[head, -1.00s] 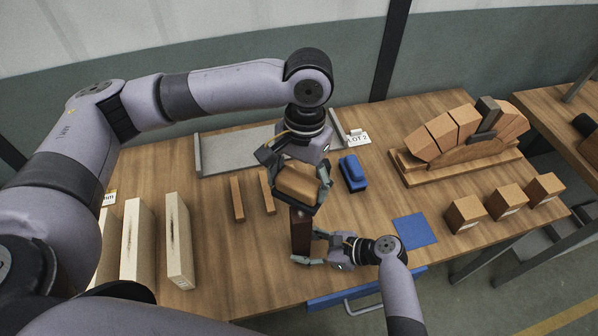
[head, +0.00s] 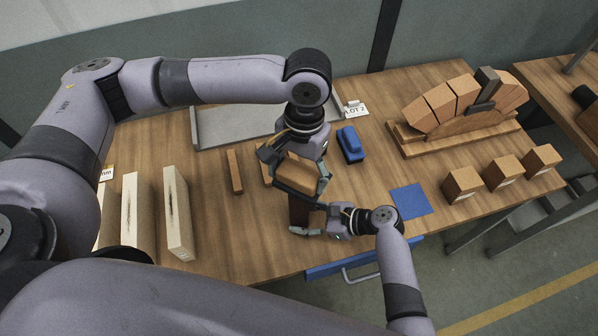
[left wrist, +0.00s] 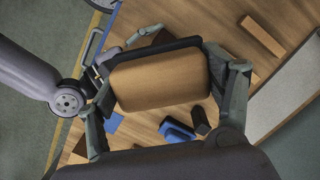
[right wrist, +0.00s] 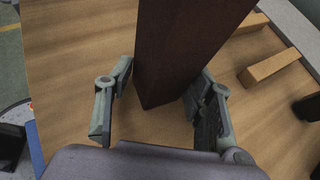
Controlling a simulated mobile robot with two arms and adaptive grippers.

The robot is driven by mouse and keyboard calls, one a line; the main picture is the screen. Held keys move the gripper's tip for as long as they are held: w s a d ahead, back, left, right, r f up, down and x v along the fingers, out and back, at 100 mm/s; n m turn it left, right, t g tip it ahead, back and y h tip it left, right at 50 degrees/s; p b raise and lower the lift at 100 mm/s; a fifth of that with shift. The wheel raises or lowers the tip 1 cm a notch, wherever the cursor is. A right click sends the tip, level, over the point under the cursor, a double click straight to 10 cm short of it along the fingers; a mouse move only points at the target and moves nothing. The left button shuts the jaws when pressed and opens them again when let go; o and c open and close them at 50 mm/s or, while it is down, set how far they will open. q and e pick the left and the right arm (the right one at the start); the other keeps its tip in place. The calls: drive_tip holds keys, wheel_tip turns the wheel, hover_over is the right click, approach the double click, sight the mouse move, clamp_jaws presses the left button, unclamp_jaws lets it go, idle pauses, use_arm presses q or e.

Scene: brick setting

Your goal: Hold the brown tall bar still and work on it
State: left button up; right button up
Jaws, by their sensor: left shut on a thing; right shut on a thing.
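The brown tall bar (head: 299,213) stands upright on the table near its front edge. It fills the upper middle of the right wrist view (right wrist: 180,50). My right gripper (head: 308,222) is shut on its lower part, with one finger on each side. My left gripper (head: 300,180) is shut on a tan block with a dark pad (left wrist: 160,82), over the bar's top. The block and gripper hide the bar's top end, so I cannot tell whether the pad touches it.
A blue tool (head: 350,145) and a blue mat (head: 410,201) lie to the right. Several pale boards (head: 178,215) stand at the left, near a thin wooden strip (head: 235,171). A grey tray (head: 225,125) is behind. A wooden arch (head: 460,95) and 3 blocks (head: 503,173) stand further right.

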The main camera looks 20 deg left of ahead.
sight(296, 161)
use_arm(q)
drive_tip(key=shift+w+a, duration=0.45)
drive_tip(key=shift+w, duration=0.3)
drive_tip(key=shift+w+a+r, duration=0.1)
drive_tip(key=shift+w+r, duration=0.1)
drive_tip(key=shift+r, duration=0.4)
drive_tip(key=shift+w+a+r, duration=0.1)
drive_tip(key=shift+w+r, duration=0.1)
drive_tip(key=shift+r, duration=0.35)
drive_tip(key=shift+s+r, duration=0.1)
drive_tip(key=shift+r, duration=2.85)
drive_tip(key=shift+f, duration=0.15)
